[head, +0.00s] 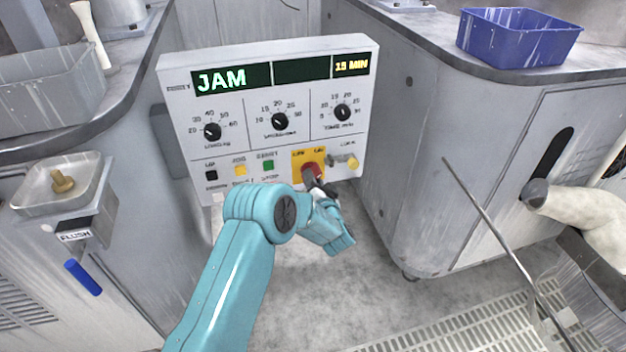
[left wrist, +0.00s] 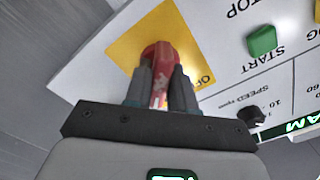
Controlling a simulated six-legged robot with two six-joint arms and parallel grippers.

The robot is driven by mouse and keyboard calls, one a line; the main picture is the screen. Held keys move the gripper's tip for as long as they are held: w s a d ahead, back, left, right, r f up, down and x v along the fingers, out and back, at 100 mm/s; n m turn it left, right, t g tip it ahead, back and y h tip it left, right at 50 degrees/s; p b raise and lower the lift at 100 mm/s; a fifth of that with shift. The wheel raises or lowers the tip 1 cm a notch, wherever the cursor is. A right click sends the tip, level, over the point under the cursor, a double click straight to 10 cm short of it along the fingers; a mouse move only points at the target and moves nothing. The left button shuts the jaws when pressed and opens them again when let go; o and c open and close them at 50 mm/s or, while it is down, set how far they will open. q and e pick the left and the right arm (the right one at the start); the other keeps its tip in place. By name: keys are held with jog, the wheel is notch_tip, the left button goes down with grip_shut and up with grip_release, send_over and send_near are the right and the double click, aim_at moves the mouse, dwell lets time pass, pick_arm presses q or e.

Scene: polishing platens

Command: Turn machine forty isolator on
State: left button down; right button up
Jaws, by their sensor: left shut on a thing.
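The isolator is a red rotary handle (head: 311,171) on a yellow plate (head: 297,170), low on the right half of a white control panel (head: 225,140). In the left wrist view the red handle (left wrist: 158,68) stands between the two dark fingers of my left gripper (left wrist: 160,92), which are shut on it. The yellow plate (left wrist: 135,38) shows behind it, with lettering partly covered by a finger. In the head view my left gripper (head: 314,183) reaches the handle from below. The panel's display (head: 228,78) reads JAM and 15 MIN. My right gripper does not show.
Green (head: 268,165), yellow (head: 239,170) and black (head: 211,175) buttons sit left of the isolator, and a brass-coloured lock (head: 350,161) is right of it. Three black dials are above. A blue bin (head: 518,38) stands on the right counter. A thin rod (head: 505,250) crosses the right side.

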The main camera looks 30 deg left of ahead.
pick_arm(q)
jog(key=c, duration=1)
grip_release()
jog(key=shift+c, duration=0.2)
jog(key=p+v, duration=0.2)
jog(key=v, duration=1.4)
jog(key=shift+s+p, duration=0.2)
jog(key=shift+p, duration=0.2)
jog(key=shift+d, duration=0.1)
